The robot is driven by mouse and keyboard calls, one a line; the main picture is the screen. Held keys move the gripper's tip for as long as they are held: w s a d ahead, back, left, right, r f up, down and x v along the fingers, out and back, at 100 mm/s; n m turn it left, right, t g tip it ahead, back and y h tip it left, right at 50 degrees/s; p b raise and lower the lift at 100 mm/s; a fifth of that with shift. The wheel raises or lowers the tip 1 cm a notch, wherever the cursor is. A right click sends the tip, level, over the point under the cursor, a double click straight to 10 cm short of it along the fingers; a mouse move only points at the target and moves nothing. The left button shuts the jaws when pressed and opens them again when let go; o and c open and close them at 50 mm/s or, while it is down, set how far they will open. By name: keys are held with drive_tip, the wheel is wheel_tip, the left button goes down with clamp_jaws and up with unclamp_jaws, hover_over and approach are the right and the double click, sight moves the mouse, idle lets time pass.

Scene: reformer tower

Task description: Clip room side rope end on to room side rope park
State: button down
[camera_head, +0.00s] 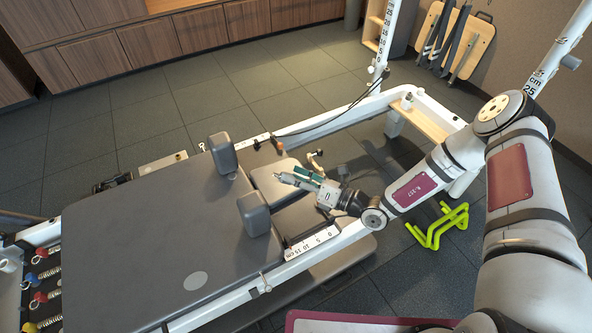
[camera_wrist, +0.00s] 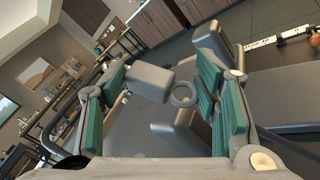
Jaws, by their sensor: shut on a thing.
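A black rope (camera_head: 325,122) runs from the far upright down to small brown and black fittings (camera_head: 271,143) on the far rail. A small dark knob (camera_head: 316,155) stands just beyond my gripper. I cannot make out which fitting is the room side rope park.
Two grey shoulder blocks (camera_head: 254,214) (camera_head: 222,152) stand on the carriage (camera_head: 150,235), close to my gripper. A white scale rail (camera_head: 312,241) runs along the near side. A lime-green stand (camera_head: 438,226) is on the floor at right. White uprights (camera_head: 386,45) rise behind.

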drive_tip(key=shift+s+f+m+t+y+b, duration=0.2)
drive_tip(key=shift+s+f+m+b, duration=0.3)
drive_tip(key=shift+s, duration=0.45)
drive_tip(key=shift+s+f+m+t+y+b, duration=0.15)
drive_tip(key=shift+s+m+y+b, duration=0.15)
drive_tip(key=shift+s+m, duration=0.45)
drive_tip(key=shift+s, duration=0.15)
drive_tip(key=shift+s+a+f+m+t+y+b, duration=0.3)
drive_tip(key=shift+a+m+t+b, duration=0.15)
drive_tip(key=shift+m+b, duration=0.6)
drive_tip(key=shift+s+a+f+m+t+y+b, duration=0.3)
drive_tip(key=shift+m+t+b, duration=0.3)
drive_tip(key=shift+m+b, duration=0.4)
drive_tip(key=shift+s+a+f+m+t+y+b, duration=0.2)
drive_tip(key=shift+a+f+m+t+b, duration=0.25)
drive_tip(key=shift+m+b, duration=0.6)
drive_tip(key=shift+r, duration=0.15)
drive_tip(key=s+d+p, duration=0.3)
drive_tip(key=s+p, duration=0.1)
drive_tip(key=s, duration=0.9)
drive_tip(key=shift+s+p, duration=0.35)
